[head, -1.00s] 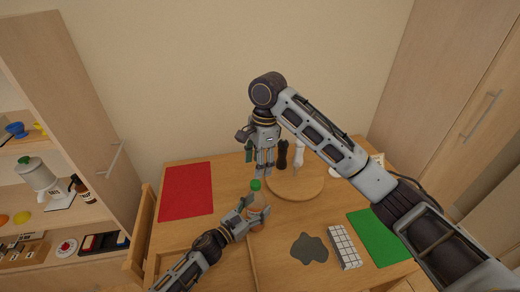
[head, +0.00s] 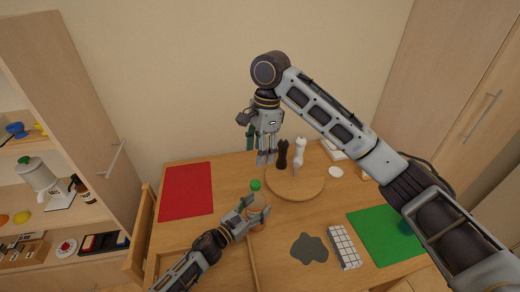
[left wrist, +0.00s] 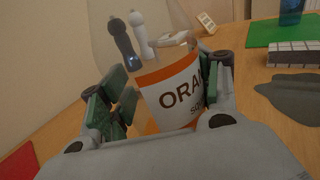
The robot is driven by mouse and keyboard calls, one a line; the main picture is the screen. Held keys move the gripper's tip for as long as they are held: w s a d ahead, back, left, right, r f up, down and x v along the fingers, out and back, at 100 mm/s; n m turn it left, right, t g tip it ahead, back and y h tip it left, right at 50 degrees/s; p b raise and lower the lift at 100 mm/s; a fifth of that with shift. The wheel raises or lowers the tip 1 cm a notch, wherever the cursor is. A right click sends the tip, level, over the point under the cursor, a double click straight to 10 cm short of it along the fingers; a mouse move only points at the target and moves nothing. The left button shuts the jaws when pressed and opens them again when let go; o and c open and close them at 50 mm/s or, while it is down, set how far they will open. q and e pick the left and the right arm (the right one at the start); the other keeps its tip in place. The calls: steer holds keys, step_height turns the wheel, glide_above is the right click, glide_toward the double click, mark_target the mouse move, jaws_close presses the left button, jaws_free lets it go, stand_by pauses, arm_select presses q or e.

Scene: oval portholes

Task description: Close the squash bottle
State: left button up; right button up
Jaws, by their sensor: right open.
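The squash bottle is upright on the table, with a clear upper part and a white and orange label (left wrist: 175,95) in the left wrist view. In the head view its green cap (head: 255,185) sits at the bottle's top; how tightly it sits cannot be told. My left gripper (head: 257,217) is shut on the bottle's body, with a finger on either side of the label. It hides much of the lower bottle in the head view. My right gripper (head: 266,158) is open and empty, pointing down above the cap and apart from it.
A red mat (head: 187,190) lies left, a green mat (head: 385,235) with a blue cup (head: 405,227) right. A grey patch (head: 309,248) and white gridded block (head: 345,246) lie in front.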

arm_select(q)
steer(key=o, duration=0.5)
steer(key=shift+a, duration=0.1)
steer(key=shift+v, duration=5.95)
steer(key=shift+r, duration=0.2)
step_height(320, 180, up, 9)
steer(key=p, duration=0.9)
steer(key=shift+f, duration=0.1)
steer(key=shift+r+p, duration=0.5)
steer(key=shift+p, duration=0.1)
steer(key=shift+s+f, duration=0.1)
